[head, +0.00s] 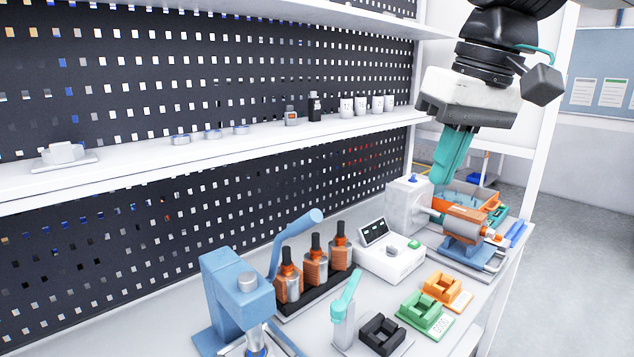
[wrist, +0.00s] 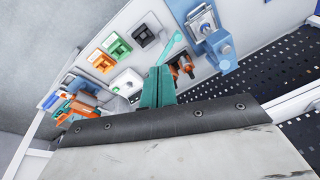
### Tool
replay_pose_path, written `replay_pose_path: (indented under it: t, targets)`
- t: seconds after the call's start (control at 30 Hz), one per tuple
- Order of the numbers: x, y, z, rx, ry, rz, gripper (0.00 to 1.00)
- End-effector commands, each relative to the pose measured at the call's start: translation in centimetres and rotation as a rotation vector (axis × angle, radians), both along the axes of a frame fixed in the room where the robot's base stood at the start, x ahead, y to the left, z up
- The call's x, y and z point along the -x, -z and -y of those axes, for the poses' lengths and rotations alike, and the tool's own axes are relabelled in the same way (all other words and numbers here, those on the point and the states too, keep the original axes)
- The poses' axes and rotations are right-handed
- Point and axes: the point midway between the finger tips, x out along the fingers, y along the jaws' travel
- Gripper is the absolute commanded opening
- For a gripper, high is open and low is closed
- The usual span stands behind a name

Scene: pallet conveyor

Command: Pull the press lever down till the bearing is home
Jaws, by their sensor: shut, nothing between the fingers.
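The blue press (head: 235,285) stands at the front left of the bench. Its lever (head: 293,240) slants up and to the right, ending in a rounded grip. Under the press, a metal part shows at the bottom edge of the picture; I cannot tell how the bearing sits. The press also shows at the upper right of the wrist view (wrist: 218,48). My gripper (head: 440,182) has teal fingers, is shut and empty, and points down over the far right end of the bench, well away from the lever. Its fingers also show in the wrist view (wrist: 158,88).
Several orange-and-black tools (head: 314,262) stand in a rack beside the lever. A turquoise-handled stand (head: 345,305), a white control box (head: 390,256), and black, green and orange blocks (head: 427,312) fill the bench. An orange-and-blue machine (head: 465,225) stands below my gripper. A shelf (head: 230,150) runs behind.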

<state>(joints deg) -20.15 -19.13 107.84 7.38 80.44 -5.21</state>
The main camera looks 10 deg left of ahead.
Motion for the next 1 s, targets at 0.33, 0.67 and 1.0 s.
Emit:
replay_pose_path:
  t: [0.33,0.67,1.0]
  targets:
    - [-4.0,-7.8,-13.5,-0.082,-0.282,0.022,0.0]
    - [-4.3,-4.4,-15.2,-0.085,-0.296,0.021,0.0]
    - [-4.4,2.2,-16.8,-0.085,-0.295,0.023,0.0]
